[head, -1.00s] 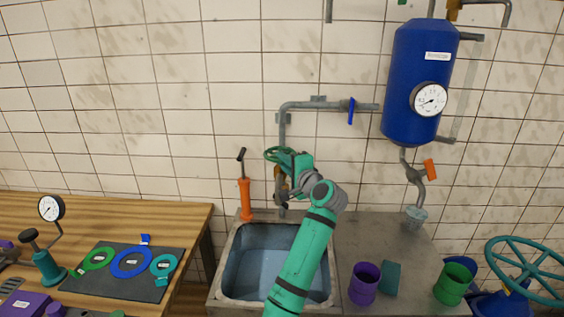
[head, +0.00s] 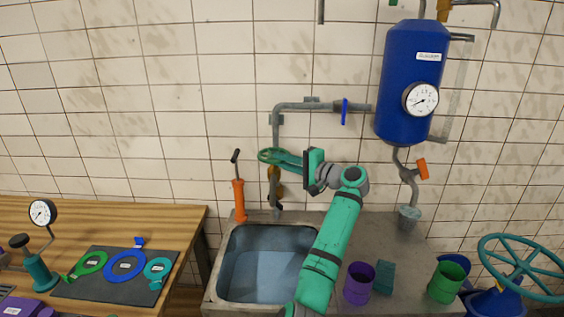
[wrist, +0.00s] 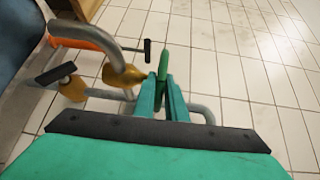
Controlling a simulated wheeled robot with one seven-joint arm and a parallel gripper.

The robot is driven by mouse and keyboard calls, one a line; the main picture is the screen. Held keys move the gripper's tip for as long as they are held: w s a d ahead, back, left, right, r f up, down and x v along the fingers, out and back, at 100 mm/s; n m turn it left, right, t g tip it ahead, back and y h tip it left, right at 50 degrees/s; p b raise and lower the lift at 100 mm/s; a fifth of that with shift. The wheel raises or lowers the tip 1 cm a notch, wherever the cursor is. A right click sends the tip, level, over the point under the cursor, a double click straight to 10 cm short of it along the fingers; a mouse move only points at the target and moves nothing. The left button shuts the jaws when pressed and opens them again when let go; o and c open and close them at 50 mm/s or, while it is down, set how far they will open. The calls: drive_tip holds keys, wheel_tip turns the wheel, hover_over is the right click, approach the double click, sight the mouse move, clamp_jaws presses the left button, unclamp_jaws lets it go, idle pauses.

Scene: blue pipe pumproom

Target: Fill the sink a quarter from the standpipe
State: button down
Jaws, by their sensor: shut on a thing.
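The standpipe (head: 276,130) is a grey pipe on the wall behind the sink. It carries a green handwheel (head: 264,155) and a brass body (head: 274,184) below. My gripper (head: 282,157) reaches in from the right and is shut on the handwheel's rim. In the wrist view the green fingers (wrist: 163,95) pinch the thin green rim (wrist: 163,64), seen edge-on. The metal sink (head: 213,268) stands below, with a pale blue, flat area inside that looks like water; its depth is hard to judge. My arm covers the sink's right side. No clear stream shows.
An orange hand pump (head: 239,200) stands left of the standpipe. A blue tank (head: 404,85) with a gauge hangs at the right. Purple (head: 359,285) and green (head: 445,284) cups and a teal block (head: 385,277) stand on the counter. A wooden bench (head: 180,220) is at left.

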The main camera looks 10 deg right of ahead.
drive_tip(key=c, duration=1.8)
unclamp_jaws()
drive_tip(key=v, duration=1)
drive_tip(key=shift+s+d, duration=0.2)
drive_tip(key=shift+s, duration=0.15)
